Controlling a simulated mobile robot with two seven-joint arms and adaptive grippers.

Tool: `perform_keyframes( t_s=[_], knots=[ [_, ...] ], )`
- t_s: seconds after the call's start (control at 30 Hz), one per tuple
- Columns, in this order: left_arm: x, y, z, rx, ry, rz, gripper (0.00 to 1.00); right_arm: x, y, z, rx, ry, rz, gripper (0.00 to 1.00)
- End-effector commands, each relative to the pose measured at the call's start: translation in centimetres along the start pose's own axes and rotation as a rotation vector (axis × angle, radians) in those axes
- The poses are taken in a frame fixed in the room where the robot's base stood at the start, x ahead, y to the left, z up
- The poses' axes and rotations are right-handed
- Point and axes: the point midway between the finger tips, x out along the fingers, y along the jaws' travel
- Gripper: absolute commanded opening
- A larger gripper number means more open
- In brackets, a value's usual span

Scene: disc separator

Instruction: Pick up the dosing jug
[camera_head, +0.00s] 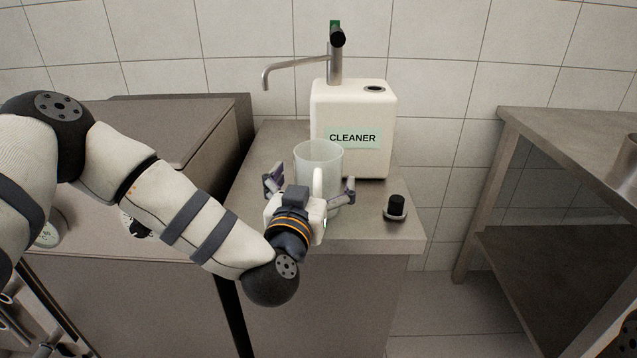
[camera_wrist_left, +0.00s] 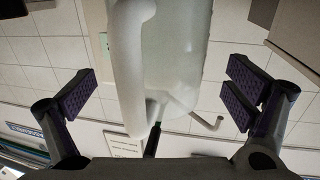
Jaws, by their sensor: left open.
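The dosing jug (camera_head: 318,156) is a clear, whitish cup with a white handle (camera_head: 318,184). It appears upright on the counter in front of the cleaner canister; its lower part is hidden behind my left gripper. My left gripper (camera_head: 310,183) is open, one finger on each side of the jug, with the handle facing the palm. In the left wrist view the jug body (camera_wrist_left: 178,55) and its handle (camera_wrist_left: 128,70) lie between the spread fingers, with a visible gap on both sides. My right gripper is not in view.
A white canister labelled CLEANER (camera_head: 353,105) stands behind the jug, below a tap (camera_head: 295,73). A small black-knobbed item (camera_head: 396,207) sits right of the jug near the counter edge (camera_head: 380,243). A steel table (camera_head: 570,145) stands at the right, across a floor gap.

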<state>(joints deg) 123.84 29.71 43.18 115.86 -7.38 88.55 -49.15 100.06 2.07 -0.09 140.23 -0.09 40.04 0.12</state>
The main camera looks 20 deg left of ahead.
Motion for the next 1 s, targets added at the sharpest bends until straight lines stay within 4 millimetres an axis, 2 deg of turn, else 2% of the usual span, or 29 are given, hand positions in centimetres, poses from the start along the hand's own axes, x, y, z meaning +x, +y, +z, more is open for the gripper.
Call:
perform_keyframes(
  t_s=[0.03,0.13,0.37,0.6,0.87,1.0],
  knots=[
    [0.8,0.0,0.5,0.000,-0.004,-0.002,0.97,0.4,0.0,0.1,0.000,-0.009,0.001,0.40],
    [1.9,0.0,0.3,-0.001,-0.002,0.000,0.97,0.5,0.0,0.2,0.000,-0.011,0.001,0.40],
    [2.1,0.1,0.1,0.000,-0.002,0.002,0.95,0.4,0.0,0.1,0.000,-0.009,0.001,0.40],
    [2.1,0.1,0.1,0.000,-0.002,0.002,0.41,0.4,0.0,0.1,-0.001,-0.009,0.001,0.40],
    [2.1,0.1,0.0,0.000,-0.001,0.002,0.41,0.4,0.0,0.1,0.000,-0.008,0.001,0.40],
    [2.1,0.1,-1.2,-0.001,0.004,0.002,0.41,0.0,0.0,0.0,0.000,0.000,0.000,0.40]
  ],
)
